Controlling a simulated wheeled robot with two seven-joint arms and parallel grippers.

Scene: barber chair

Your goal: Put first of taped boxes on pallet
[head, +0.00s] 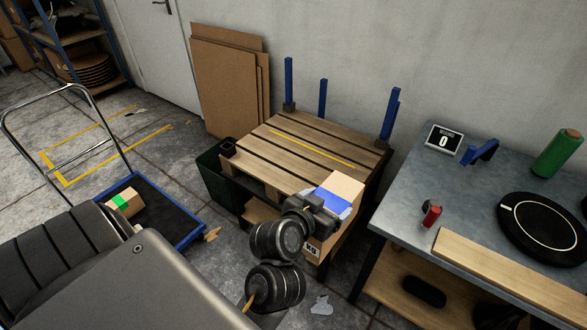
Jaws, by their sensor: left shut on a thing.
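The wooden pallet (280,150) lies on a low stand against the wall, with a yellow stripe along its slats and blue posts at its corners. A cardboard box with blue tape (345,184) is at the pallet's near right corner. My left gripper (318,204) is shut on this box from its left side. I cannot tell whether the box touches the pallet or hangs just in front of it. A second box with green tape (124,202) sits on the blue trolley (160,215) at the left. My right gripper is not in view.
A metal workbench (410,187) stands close on the right, with a scale display (443,140), a round black plate (543,228), a green roll (557,153) and a plank (510,270). A dark bin (215,180) stands left of the pallet. Cardboard sheets (227,80) lean behind.

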